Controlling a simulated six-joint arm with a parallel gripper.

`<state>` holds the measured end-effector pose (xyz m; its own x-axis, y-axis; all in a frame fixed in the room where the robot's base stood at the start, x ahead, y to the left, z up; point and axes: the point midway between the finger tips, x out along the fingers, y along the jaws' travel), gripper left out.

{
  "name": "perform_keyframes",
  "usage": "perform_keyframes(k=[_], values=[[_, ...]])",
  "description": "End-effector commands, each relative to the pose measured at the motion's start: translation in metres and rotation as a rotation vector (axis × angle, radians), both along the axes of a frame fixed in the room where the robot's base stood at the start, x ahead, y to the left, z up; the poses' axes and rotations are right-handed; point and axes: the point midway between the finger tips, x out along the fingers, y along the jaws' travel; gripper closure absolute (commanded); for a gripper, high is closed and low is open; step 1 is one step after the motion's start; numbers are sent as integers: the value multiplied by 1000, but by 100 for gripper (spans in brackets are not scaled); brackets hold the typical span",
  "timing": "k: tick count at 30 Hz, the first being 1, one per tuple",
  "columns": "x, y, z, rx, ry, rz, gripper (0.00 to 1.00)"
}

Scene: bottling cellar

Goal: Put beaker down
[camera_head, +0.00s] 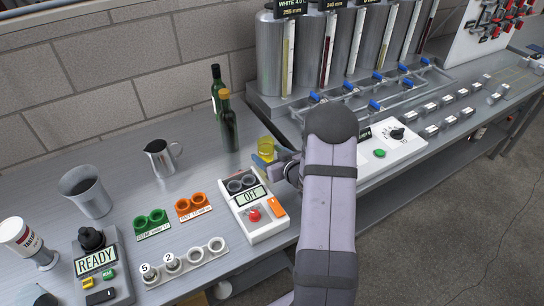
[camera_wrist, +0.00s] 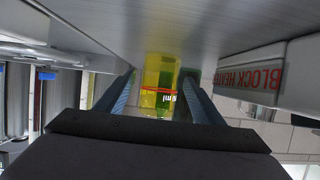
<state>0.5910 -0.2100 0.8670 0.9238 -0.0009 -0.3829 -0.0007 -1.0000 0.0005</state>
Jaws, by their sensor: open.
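The beaker (camera_head: 266,147) is small and clear with yellow liquid or tint, and it stands on the steel bench behind the block heater in the head view. In the wrist view the beaker (camera_wrist: 160,82) sits between the two blue fingers, with a red line and "5 ml" printed on it. My gripper (camera_head: 266,161) is at the beaker, low over the bench. In the wrist view my gripper (camera_wrist: 160,95) is open, with a finger on each side of the beaker. My forearm hides part of the gripper in the head view.
The block heater (camera_head: 255,210), reading OFF, stands just in front of the beaker. Two dark bottles (camera_head: 229,125) stand behind to the left. A metal jug (camera_head: 162,158) and orange holders (camera_head: 193,206) are farther left. Steel tanks (camera_head: 283,50) and blue-handled valves stand at the back right.

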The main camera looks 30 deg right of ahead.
Motion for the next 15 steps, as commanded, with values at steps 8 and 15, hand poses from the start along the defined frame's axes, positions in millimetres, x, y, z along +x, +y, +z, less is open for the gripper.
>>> perform_keyframes(k=[8, 15], values=[[-17, -1, 10, 0, 0, -3, 38], [-56, -2, 26, -1, -1, -4, 38]])
